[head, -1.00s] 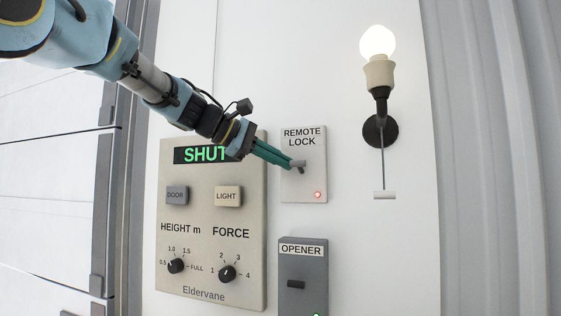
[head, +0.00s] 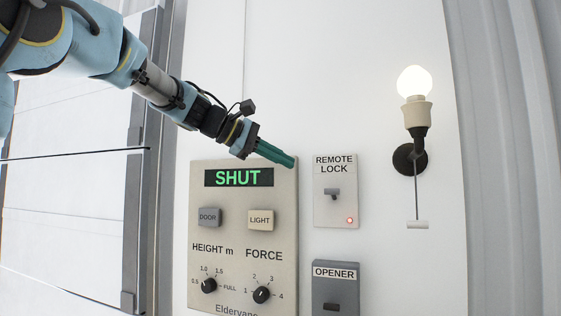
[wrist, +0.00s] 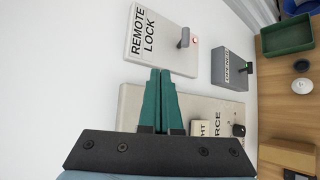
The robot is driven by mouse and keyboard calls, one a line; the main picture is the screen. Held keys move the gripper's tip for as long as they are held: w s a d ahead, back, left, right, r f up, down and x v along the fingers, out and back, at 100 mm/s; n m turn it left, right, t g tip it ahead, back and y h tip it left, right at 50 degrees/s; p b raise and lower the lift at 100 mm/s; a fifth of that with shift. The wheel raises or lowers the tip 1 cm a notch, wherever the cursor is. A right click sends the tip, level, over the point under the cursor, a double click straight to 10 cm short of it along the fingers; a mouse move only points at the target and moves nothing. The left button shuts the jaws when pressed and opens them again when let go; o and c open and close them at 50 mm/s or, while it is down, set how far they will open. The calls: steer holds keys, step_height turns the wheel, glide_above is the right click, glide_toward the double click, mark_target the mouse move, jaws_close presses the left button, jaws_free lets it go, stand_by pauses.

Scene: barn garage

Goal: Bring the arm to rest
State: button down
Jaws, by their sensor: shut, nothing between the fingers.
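My gripper (head: 291,163) has green fingers, shut and empty. In the head view its tips are in front of the top right corner of the beige control panel (head: 200,262), whose display reads SHUT. The remote lock plate (head: 325,211) is to the right of the fingertips, apart from them in the picture, with a small toggle (head: 333,193) and a lit red lamp. In the wrist view my gripper (wrist: 160,72) points toward the lower edge of the remote lock plate (wrist: 143,40).
The opener box (head: 334,292) is below the remote lock. A lit wall lamp (head: 416,110) with a pull rod is at the right. The wrist view shows a wooden surface (wrist: 285,97) with a green tray (wrist: 285,36) and a cardboard box (wrist: 288,157).

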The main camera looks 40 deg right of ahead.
steer(key=w+a+f+t+y+b, duration=0.15)
steer(key=w+a+f+y, duration=0.35)
steer(key=a+f, duration=0.75)
steer(key=w+a+f+t+y+b, duration=0.1)
steer(key=w+a+f+t+y, duration=0.15)
steer(key=w+a+f, duration=0.7)
steer(key=s+a+f+m+y, duration=0.1)
steer(key=s+a+f, duration=0.3)
steer(key=a+f, duration=0.4)
steer(key=s+a+f+m+y+b, duration=0.1)
steer(key=s+a+f+y, duration=0.1)
steer(key=s+a+f, duration=0.3)
steer(key=s+a+f+m+y+b, duration=0.1)
steer(key=s+a+f, duration=0.4)
steer(key=a+f, duration=0.7)
steer(key=shift+a+f+y, duration=0.25)
steer(key=shift+f+y, duration=0.4)
steer(key=shift+f, duration=0.15)
